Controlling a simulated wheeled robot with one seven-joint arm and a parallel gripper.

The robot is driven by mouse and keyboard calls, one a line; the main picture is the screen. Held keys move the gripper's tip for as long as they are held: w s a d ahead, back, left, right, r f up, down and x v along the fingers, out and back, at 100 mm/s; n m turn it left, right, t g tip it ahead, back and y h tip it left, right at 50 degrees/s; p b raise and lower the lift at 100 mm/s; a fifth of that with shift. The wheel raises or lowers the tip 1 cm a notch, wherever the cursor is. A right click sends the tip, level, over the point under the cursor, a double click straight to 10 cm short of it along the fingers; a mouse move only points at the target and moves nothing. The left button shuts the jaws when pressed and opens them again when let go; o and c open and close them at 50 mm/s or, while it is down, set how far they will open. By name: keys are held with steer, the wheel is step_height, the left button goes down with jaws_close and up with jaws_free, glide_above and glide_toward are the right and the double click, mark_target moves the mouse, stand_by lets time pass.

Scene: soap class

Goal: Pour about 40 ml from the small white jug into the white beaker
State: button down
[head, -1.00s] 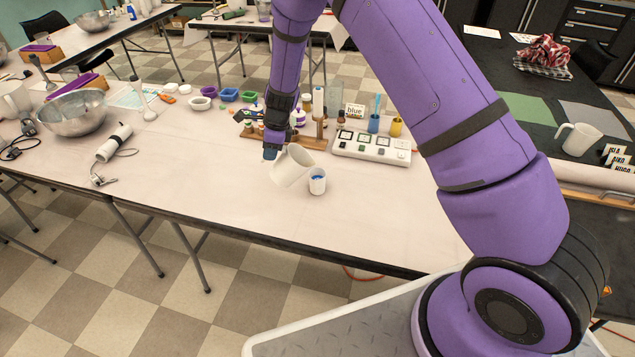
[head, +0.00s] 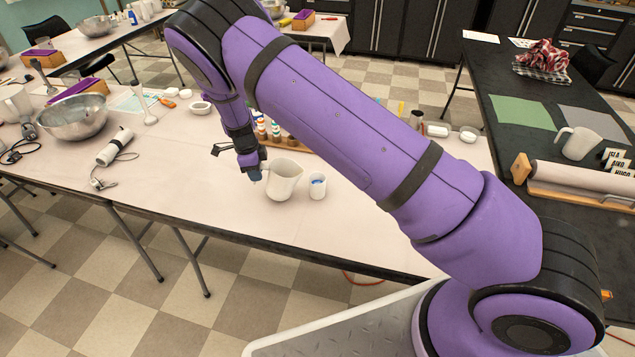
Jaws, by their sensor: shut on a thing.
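The small white jug (head: 284,181) is at the front of the pale table, left of the white beaker. It looks close to upright, with its open mouth facing up. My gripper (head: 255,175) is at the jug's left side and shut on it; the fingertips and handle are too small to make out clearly.
My arm hides much of the table's back right. Small bottles in a rack (head: 275,134) stand behind the jug. A steel bowl (head: 72,119) and a white cylinder with a cord (head: 115,146) lie to the left. Another white jug (head: 577,143) stands on the dark table at right. The front table surface is clear.

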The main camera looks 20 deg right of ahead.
steer(key=shift+w+a+f+g+h+b, duration=0.2)
steer(key=shift+a+f+h+b, duration=0.2)
steer(key=shift+a+f+h, duration=0.3)
steer(key=shift+w+a+f+g+h+b, duration=0.1)
steer(key=shift+a+f+g+h+b, duration=0.1)
steer(key=shift+a+f+h+b, duration=0.45)
steer(key=shift+d+f+h, duration=0.1)
steer(key=shift+f+h, duration=0.05)
steer(key=shift+h, duration=0.1)
